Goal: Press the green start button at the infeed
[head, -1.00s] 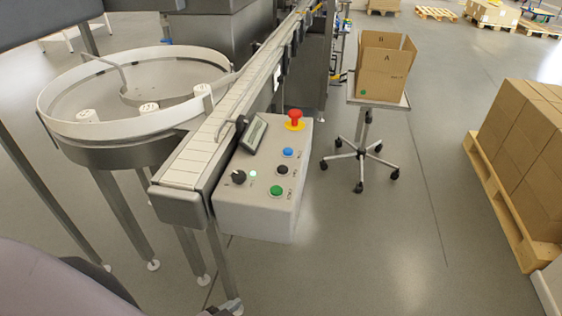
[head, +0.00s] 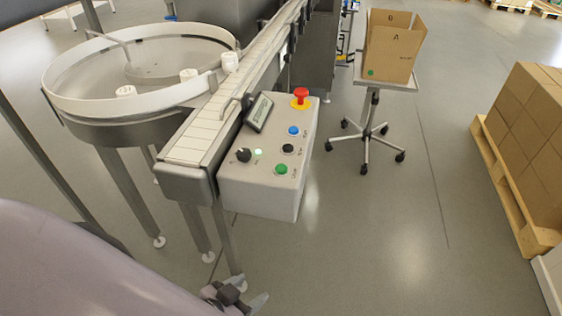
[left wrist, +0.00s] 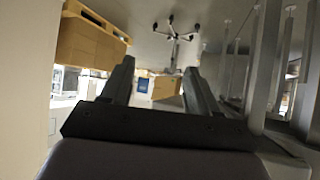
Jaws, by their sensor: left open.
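The green start button (head: 281,169) sits on the lower front of the grey control box (head: 258,205), in the head view. A black button (head: 288,149), a blue button (head: 293,131) and a red emergency stop (head: 301,97) are above it. My right gripper is not in view.
The conveyor (head: 213,120) runs alongside the box, with a round turntable (head: 60,110) holding white jars at left. A wheeled stand (head: 398,84) bears an open carton (head: 391,50). Boxes on a pallet (head: 506,190) stand at right. Floor right of the box is clear.

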